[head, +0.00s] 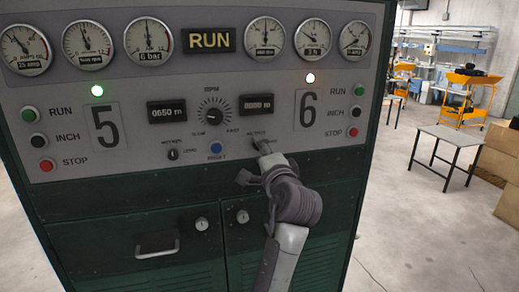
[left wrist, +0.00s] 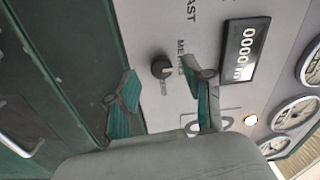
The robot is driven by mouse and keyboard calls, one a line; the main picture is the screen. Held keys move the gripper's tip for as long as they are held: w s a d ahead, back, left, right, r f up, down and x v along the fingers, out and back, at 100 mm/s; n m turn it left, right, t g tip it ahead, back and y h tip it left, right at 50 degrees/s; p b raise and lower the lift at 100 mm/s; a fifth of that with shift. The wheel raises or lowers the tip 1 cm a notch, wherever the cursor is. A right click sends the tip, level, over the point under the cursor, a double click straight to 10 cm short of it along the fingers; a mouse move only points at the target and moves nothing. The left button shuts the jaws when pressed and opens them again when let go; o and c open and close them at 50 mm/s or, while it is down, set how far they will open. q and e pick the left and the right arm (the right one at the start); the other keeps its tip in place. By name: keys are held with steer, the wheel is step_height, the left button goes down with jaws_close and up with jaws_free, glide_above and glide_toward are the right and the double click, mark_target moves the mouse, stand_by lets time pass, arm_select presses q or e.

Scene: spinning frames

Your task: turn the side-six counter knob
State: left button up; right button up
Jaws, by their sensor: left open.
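The side-six counter knob is a small dark round knob in the left wrist view (left wrist: 161,67), on the grey panel beside the "METRES" lettering. In the head view my gripper hides it. My left gripper (head: 262,160) is in front of the panel, below the side-six counter (head: 257,105). In the left wrist view my left gripper (left wrist: 163,90) is open, its two green-padded fingers either side of the knob's line, with nothing between the pads. I cannot tell that it touches the knob. The counter's window (left wrist: 245,50) shows zeros in the left wrist view. My right gripper is not in view.
The side-five knob (head: 173,154), a blue reset button (head: 216,148) and a speed dial (head: 213,114) are nearby on the panel. Side-six RUN, INCH and STOP buttons (head: 355,111) stand at the right. Green cabinet doors (head: 150,270) are below.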

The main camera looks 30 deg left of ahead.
arm_select(q)
steer(key=v, duration=0.5)
steer(key=shift+s+d, duration=0.1)
steer(key=shift+f, duration=0.1)
